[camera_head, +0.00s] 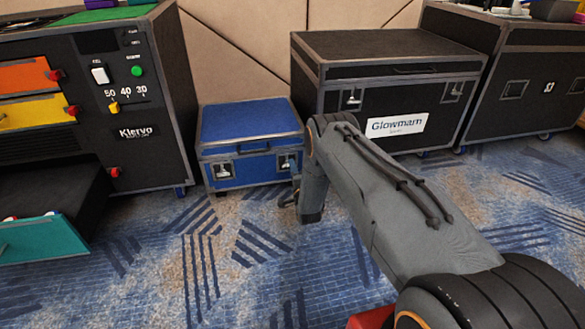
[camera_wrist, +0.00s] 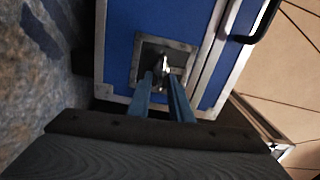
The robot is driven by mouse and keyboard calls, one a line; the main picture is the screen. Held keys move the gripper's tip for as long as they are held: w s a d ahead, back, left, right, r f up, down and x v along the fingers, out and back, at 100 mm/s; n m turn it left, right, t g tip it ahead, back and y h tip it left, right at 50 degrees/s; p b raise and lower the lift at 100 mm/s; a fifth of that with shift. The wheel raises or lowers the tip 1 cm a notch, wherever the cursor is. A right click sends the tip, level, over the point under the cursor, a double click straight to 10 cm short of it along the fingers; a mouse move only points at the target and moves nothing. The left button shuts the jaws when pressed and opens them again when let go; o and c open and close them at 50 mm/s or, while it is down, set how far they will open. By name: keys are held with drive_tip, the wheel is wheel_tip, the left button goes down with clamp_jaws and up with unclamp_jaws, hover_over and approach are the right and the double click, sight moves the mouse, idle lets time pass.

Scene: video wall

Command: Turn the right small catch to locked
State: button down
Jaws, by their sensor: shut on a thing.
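The blue case (camera_head: 250,122) stands on the carpet with its lid down. Its right small catch (camera_head: 288,161) is on the front, near my gripper (camera_head: 291,185). In the wrist view, the catch (camera_wrist: 163,64) is a small metal lever on a recessed plate, set in the blue front (camera_wrist: 119,45). My gripper (camera_wrist: 162,80) has its two blue fingers closed around the lever. The fingers hide part of the lever, and its exact turn is hard to tell. The left small catch (camera_head: 222,171) is on the same front, apart from my gripper.
A black Glowmarn case (camera_head: 400,88) stands right of the blue case. A black Klervo cabinet (camera_head: 140,115) stands left, with an open teal drawer (camera_head: 42,239) jutting out. A dark handle (camera_wrist: 267,20) shows in the wrist view.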

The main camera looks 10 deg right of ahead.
drive_tip(key=shift+s+f+m, duration=0.1)
drive_tip(key=shift+f+m, duration=0.05)
drive_tip(key=shift+m, duration=0.45)
drive_tip(key=c, duration=1.9)
unclamp_jaws()
drive_tip(key=shift+c, duration=0.2)
drive_tip(key=s+p, duration=0.3)
drive_tip(key=s, duration=0.4)
drive_tip(key=shift+s+p, duration=0.3)
drive_tip(key=shift+s, duration=0.1)
